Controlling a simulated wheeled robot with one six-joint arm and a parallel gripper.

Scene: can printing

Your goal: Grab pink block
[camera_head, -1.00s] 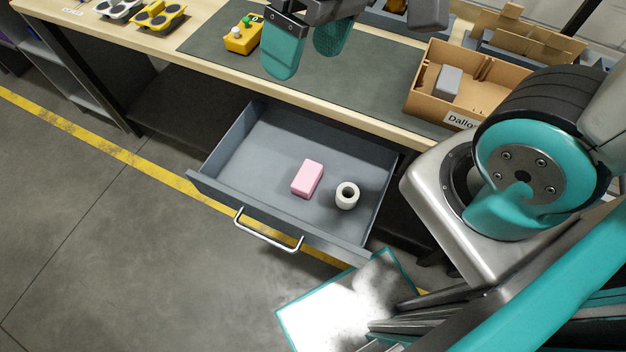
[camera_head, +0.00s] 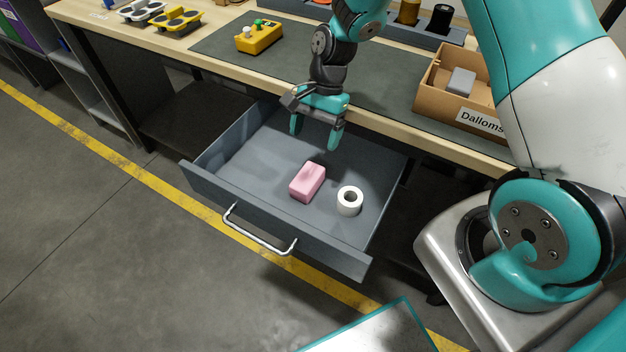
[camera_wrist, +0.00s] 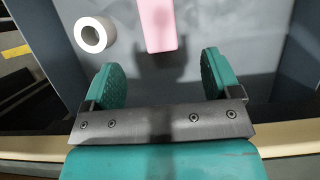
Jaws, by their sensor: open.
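The pink block (camera_head: 308,182) lies on the floor of the open drawer (camera_head: 230,170). In the wrist view the pink block (camera_wrist: 157,24) shows at the top centre, beyond the fingertips and in line with the gap between them, partly cut off by the frame edge. My gripper (camera_head: 314,140) is open and empty, pointing down over the back part of the drawer. In the wrist view its two teal fingers (camera_wrist: 160,75) are wide apart and touch nothing. The block is in front of the gripper and below it.
A white ring-shaped roll (camera_head: 349,201) stands in the drawer just right of the block. The drawer walls and front handle (camera_head: 258,238) surround them. The workbench edge is behind my gripper. On the bench are a yellow block with knobs (camera_head: 259,38) and a cardboard box (camera_head: 440,85).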

